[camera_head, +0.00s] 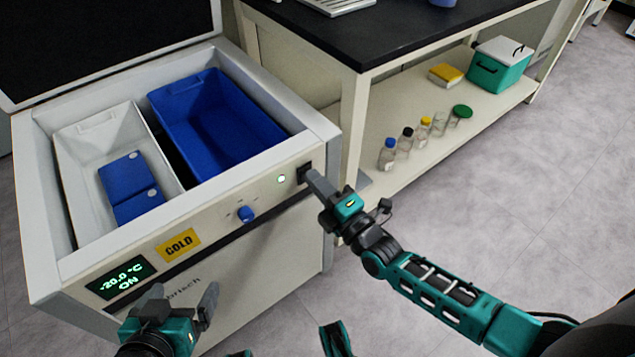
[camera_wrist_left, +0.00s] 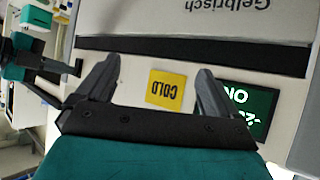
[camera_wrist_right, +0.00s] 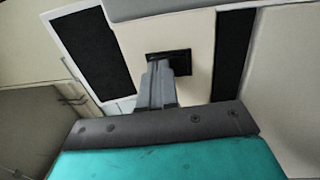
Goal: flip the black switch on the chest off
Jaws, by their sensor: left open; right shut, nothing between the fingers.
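The chest (camera_head: 230,300) is open, its front panel facing me. The black switch (camera_head: 304,172) is at the right end of the panel, beside a lit green lamp (camera_head: 281,180). In the right wrist view the switch (camera_wrist_right: 170,62) is a dark rectangle partly hidden by my fingers. My right gripper (camera_head: 312,178) is shut and empty, its tips at the switch; I cannot tell whether they touch. The display (camera_head: 121,277) reads "-20.0 °C ON". My left gripper (camera_head: 182,292) is open and empty in front of the panel's left part; in the left wrist view its fingers flank the yellow COLD label (camera_wrist_left: 166,88).
A blue knob (camera_head: 246,214) sticks out from the panel. Inside the chest are a white bin (camera_head: 75,160) with blue packs and a blue bin (camera_head: 215,115). A black-topped bench (camera_head: 400,30) stands close on the right, with bottles on its lower shelf.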

